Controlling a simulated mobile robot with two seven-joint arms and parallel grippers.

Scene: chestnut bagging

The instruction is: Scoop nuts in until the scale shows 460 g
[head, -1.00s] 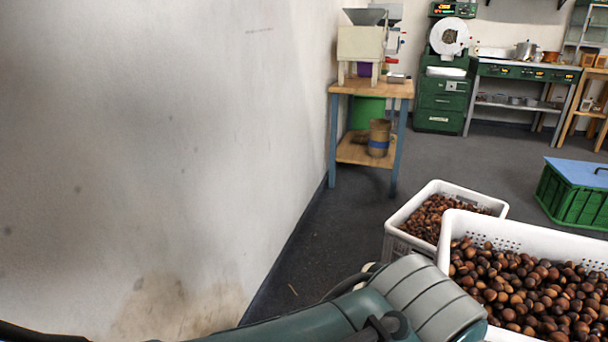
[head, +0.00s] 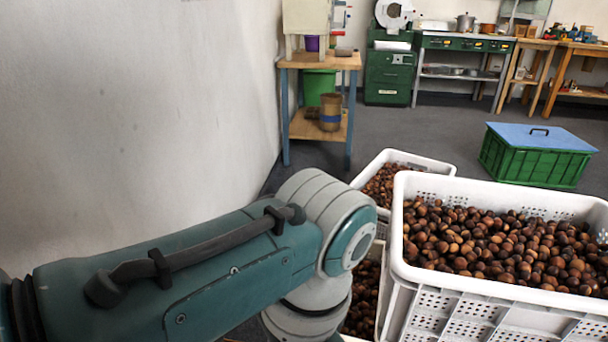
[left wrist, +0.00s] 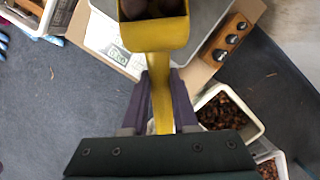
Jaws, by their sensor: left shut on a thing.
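In the left wrist view my left gripper (left wrist: 160,95) is shut on the handle of a yellow scoop (left wrist: 157,38). The scoop points toward the top edge, and dark brown nuts (left wrist: 150,8) show inside it. Beneath the scoop is a white scale (left wrist: 100,36) with a greenish display (left wrist: 118,54); its digits are too small to read. A grey plate (left wrist: 208,14) shows beside the scoop. In the head view a white crate (head: 400,240) holds many chestnuts (head: 490,240). My right gripper is in neither view.
More white crates of chestnuts (head: 385,185) stand beside and behind the large one. A wooden block with round black knobs (left wrist: 230,37) lies beside the scale. A green crate with blue lid (head: 535,155) stands on the floor. A wall (head: 130,110) rises at left.

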